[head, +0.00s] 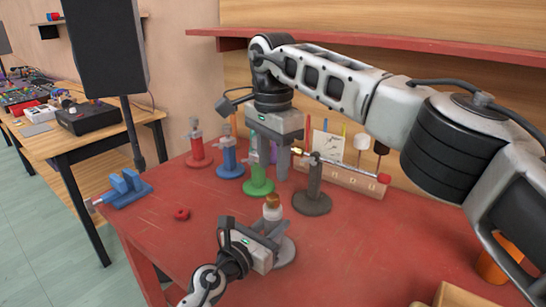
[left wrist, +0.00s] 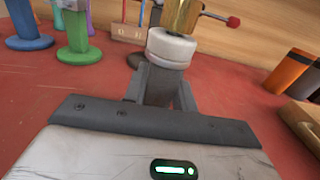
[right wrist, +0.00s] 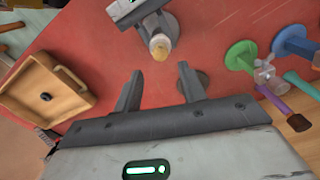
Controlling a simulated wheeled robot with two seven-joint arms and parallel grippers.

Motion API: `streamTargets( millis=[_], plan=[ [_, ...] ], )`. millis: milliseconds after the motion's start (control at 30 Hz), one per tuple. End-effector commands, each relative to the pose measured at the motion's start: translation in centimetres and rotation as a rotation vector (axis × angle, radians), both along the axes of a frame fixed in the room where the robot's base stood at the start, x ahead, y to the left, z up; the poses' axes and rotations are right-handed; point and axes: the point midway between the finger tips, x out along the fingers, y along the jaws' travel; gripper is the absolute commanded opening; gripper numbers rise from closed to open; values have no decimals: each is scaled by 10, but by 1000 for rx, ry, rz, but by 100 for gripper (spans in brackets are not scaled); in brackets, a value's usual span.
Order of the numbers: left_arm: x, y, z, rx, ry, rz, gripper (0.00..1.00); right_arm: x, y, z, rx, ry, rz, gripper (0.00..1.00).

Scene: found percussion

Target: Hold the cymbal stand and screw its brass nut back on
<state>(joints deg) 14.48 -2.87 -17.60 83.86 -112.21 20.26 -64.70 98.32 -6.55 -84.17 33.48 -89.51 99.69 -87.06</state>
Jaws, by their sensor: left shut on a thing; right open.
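The cymbal stand has a pale, round collar (left wrist: 170,50) and a grey base (head: 286,254) on the red table. My left gripper (head: 268,232) is shut on its post below the collar; the fingers hide most of the post. The brass nut (left wrist: 184,14) is on top of the stand, above the collar. It also shows in the head view (head: 272,199) and as a tan cap in the right wrist view (right wrist: 160,51). I cannot tell whether its thread is engaged. My right gripper (right wrist: 160,72) is open and empty, with the nut beyond its fingertips.
Red, blue (head: 229,160), green (head: 257,178) and dark grey (head: 312,195) stands are behind. The dark one carries a red-tipped rod. A wooden rack (head: 345,177) stands at the back. A red ring (head: 182,214) and blue vise (head: 124,187) lie left. A wooden tray (right wrist: 45,85) shows too.

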Motion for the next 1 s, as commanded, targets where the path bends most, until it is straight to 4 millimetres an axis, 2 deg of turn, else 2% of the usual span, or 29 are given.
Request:
streamTargets(
  millis=[100,200,400,833,1000],
  plan=[
    [0,0,-1,1,2,0,0,0,0,2,1,-1,260,41],
    [0,0,-1,1,2,0,0,0,0,4,1,-1,440,41],
    [0,0,-1,1,2,0,0,0,0,5,1,-1,645,41],
    [0,0,-1,1,1,0,0,0,0,4,2,0,682,41],
    [0,0,-1,1,1,0,0,0,0,-11,1,2,680,41]
  ],
)
